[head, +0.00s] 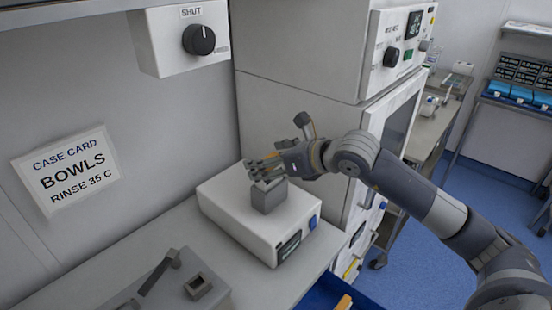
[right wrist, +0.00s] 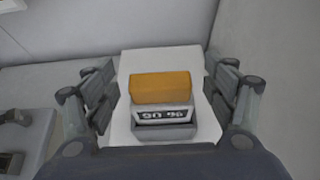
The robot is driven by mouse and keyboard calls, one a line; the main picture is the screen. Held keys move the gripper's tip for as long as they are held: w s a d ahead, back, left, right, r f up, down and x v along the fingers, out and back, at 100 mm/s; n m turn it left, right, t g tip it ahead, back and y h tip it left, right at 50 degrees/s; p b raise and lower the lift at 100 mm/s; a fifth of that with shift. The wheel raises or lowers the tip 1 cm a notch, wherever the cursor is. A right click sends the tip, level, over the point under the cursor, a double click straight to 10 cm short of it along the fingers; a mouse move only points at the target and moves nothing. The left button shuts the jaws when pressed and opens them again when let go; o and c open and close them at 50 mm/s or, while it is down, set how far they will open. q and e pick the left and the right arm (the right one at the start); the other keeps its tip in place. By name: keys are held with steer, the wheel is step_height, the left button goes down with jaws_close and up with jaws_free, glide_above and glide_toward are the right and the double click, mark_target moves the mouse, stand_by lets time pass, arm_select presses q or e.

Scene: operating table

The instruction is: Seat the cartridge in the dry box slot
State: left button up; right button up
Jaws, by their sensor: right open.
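A white box (head: 245,212) with a small dark display on its front stands on the counter. A grey block (head: 268,197) stands on top of it. In the right wrist view, an orange cartridge (right wrist: 165,88) with a pale label marked "90 %" sits at the grey block (right wrist: 180,131); how deep it sits I cannot tell. My right gripper (head: 264,170) is just above the grey block, its fingers largely hiding the cartridge in the head view. In the wrist view its fingers (right wrist: 165,95) are open on either side of the cartridge, with gaps. My left gripper is not in view.
A grey fixture (head: 165,290) with a lever and square socket (head: 198,287) lies at the front left. A blue bin (head: 340,290) is below the counter edge. A tall cabinet (head: 290,120) stands behind the white box. A "SHUT" knob unit (head: 180,38) hangs on the wall.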

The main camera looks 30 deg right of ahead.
steer(key=shift+s+r, duration=0.1)
steer(key=shift+r, duration=0.05)
steer(key=b+v, duration=0.5)
steer(key=v, duration=0.7)
steer(key=shift+b, duration=0.3)
